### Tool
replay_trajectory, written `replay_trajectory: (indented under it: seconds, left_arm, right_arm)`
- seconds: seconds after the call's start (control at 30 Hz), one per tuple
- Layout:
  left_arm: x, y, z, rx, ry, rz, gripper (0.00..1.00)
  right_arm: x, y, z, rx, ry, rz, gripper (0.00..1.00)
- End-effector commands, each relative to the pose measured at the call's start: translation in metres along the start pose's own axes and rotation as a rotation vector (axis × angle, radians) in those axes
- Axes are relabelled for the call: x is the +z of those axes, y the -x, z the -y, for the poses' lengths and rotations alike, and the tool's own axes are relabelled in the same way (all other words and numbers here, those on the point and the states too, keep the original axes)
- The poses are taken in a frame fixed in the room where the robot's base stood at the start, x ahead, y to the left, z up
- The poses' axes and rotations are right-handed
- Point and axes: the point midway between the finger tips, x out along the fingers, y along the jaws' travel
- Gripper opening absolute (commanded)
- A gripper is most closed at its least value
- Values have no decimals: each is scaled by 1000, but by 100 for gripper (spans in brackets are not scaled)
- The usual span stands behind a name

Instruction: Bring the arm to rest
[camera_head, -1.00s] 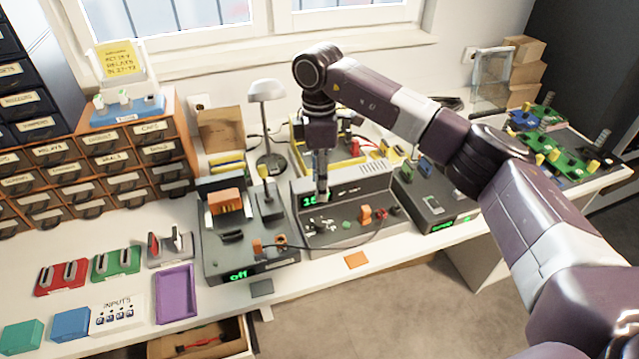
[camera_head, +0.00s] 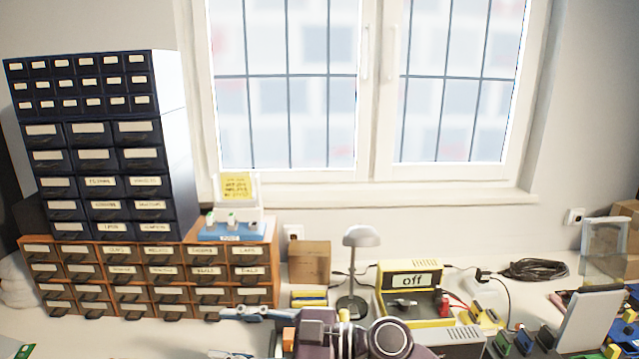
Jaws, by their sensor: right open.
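My right arm (camera_head: 345,338) shows at the bottom centre, with a dark purple wrist and a round joint. Its gripper (camera_head: 238,334) points left in front of the small drawers, low over the bench. Two slim grey fingers stand apart with nothing between them; the lower one is partly cut off by the picture's bottom edge. The rest of the arm is below the picture. My left gripper is not in view.
A brown drawer cabinet (camera_head: 145,284) stands left behind the gripper. A desk lamp (camera_head: 361,238), a cardboard box (camera_head: 309,262) and a yellow device reading "off" (camera_head: 410,279) stand behind the arm. A grey panel (camera_head: 588,322) stands at right.

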Motion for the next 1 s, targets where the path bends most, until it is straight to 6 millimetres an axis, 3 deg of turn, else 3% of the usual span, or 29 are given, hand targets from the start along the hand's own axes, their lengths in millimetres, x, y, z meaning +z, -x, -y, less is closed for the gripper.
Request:
replay_trajectory:
  seconds: [0.1,0.27,0.4,0.53,0.67,0.77,0.9,1.0]
  left_arm:
    - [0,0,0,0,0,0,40]
    - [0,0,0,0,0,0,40]
    - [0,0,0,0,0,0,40]
    - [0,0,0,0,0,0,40]
    - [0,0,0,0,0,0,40]
    - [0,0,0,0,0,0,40]
    - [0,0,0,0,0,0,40]
    - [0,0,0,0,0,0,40]
  right_arm:
    - [-32,11,-27,244,-14,-149,41]
    - [-41,60,-71,607,-72,-220,41]
    - [-14,121,-93,908,-168,-160,41]
    - [35,182,-90,1143,-292,-11,41]
    - [93,240,-56,1305,-443,211,41]
    - [136,278,-10,1367,-573,412,41]
    - [182,318,76,1351,-761,714,41]
    - [198,336,138,1282,-875,898,41]
